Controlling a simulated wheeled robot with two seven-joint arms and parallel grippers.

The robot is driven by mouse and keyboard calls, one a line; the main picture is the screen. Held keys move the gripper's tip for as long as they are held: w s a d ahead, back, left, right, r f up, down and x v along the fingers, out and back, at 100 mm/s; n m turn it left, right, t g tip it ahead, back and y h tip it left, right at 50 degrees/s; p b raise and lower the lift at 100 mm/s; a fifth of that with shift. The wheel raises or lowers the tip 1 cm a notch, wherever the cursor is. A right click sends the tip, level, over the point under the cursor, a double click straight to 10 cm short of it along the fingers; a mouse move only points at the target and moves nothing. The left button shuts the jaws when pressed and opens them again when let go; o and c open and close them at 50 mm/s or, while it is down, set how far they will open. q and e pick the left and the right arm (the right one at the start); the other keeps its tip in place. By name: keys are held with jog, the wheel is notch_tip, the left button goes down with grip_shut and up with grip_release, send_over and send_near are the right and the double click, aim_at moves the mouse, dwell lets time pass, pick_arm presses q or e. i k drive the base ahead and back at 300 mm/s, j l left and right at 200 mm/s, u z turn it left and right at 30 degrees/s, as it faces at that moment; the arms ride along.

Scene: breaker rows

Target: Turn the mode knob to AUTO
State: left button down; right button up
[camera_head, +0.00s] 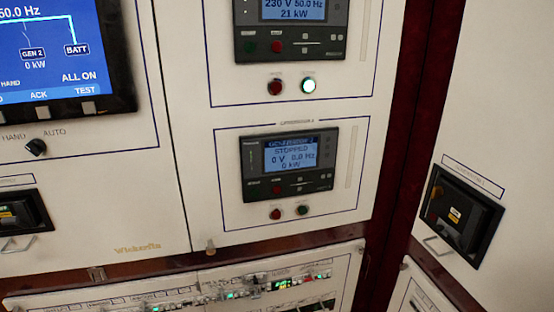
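The mode knob (36,147) is a small dark round knob on the white panel at the left, below the large blue screen. The label HAND stands at its upper left and the label AUTO (54,132) at its upper right. The knob is too small to tell for sure which label it points at. Neither of my grippers is in view, and nothing is seen touching the knob.
A lower controller (290,163) reads STOPPED; the upper one (292,28) reads 230 V, 50.0 Hz. A dark breaker recess (20,218) with a wire handle lies below the knob. Another recess (458,215) is at right. Breaker rows (250,288) run along the bottom.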

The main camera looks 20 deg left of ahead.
aim_at(36, 147)
jog(key=u, duration=1.85)
